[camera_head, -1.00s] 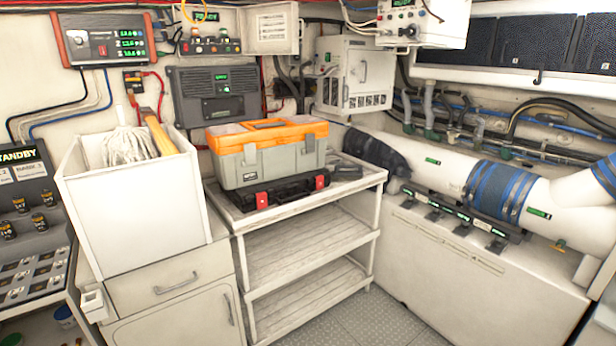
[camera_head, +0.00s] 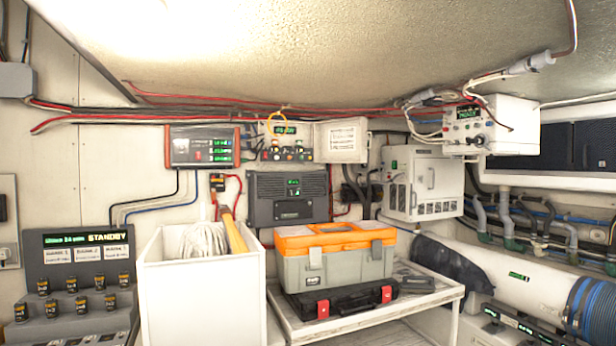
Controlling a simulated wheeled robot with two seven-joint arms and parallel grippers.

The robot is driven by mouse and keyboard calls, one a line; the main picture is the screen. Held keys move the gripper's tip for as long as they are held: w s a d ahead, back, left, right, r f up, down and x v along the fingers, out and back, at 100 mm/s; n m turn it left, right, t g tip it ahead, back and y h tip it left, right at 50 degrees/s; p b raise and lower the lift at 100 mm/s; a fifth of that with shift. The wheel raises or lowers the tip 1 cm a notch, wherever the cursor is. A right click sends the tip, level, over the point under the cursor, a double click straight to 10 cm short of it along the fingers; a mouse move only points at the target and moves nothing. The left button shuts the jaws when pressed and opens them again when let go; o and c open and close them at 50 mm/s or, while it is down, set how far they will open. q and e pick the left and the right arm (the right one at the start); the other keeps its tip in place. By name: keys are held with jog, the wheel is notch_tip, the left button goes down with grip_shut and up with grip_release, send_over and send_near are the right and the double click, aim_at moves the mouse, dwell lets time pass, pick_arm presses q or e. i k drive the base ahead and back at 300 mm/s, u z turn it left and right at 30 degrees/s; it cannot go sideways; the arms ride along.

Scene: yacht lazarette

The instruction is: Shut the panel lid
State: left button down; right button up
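A small control panel (camera_head: 284,150) with a green display and several round knobs is mounted on the back wall. A white rectangular lid (camera_head: 342,140) with small printed marks stands at its right side. It appears swung open, leaving the panel face uncovered. A yellow-orange loop (camera_head: 277,123) hangs over the panel's upper left part. Neither of my grippers is in view.
Below the panel are a grey unit (camera_head: 287,198), a white bin (camera_head: 202,290) with rope and a wooden handle, and an orange-grey toolbox (camera_head: 335,255) on a black case atop a white shelf (camera_head: 432,302). A white vented box (camera_head: 421,183) is to the right.

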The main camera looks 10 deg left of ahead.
aim_at(341, 141)
jog(key=z, duration=0.35)
jog(key=i, duration=1.55)
jog(key=u, duration=1.55)
